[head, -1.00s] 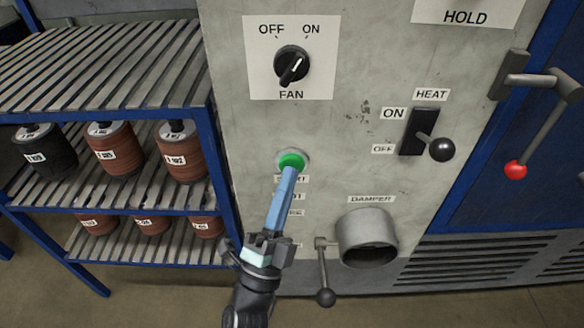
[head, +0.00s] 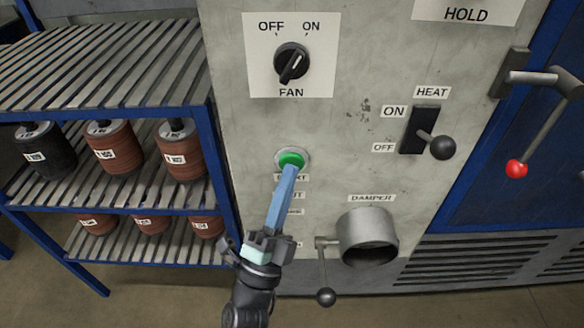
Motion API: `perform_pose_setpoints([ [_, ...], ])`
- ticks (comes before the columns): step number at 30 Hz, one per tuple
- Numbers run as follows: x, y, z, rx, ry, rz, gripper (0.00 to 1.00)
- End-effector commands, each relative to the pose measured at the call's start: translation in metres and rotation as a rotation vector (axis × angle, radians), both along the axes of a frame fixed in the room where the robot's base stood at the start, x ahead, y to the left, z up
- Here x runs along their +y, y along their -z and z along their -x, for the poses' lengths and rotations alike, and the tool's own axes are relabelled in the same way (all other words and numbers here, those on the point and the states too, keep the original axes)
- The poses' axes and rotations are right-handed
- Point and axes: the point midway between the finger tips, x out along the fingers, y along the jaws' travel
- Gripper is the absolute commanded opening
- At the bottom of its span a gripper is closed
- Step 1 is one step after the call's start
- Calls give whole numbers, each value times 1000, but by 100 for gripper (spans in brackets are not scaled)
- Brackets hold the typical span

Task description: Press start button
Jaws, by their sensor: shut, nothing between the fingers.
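The green start button (head: 291,159) sits in a round metal ring on the grey machine panel, above a label whose text is partly hidden. My gripper (head: 291,170) comes up from below with its long blue fingers shut and nothing between them. The fingertips overlap the lower edge of the button in the head view. I cannot tell whether they touch it or whether it is pressed in.
The fan knob (head: 291,64) is above the button. The heat lever (head: 441,147) is to the right. The damper pipe (head: 368,238) and its handle (head: 326,296) are low right. A blue-framed shelf (head: 222,170) with several labelled disc stacks stands left.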

Motion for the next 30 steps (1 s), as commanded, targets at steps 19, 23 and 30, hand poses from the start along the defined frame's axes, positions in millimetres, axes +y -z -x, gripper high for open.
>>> perform_pose_setpoints([
  [19,2,-3,-4,-1,-6,0,0],
  [23,3,-3,-4,-1,-7,0,0],
  [30,3,-4,7,1,-8,1,0],
])
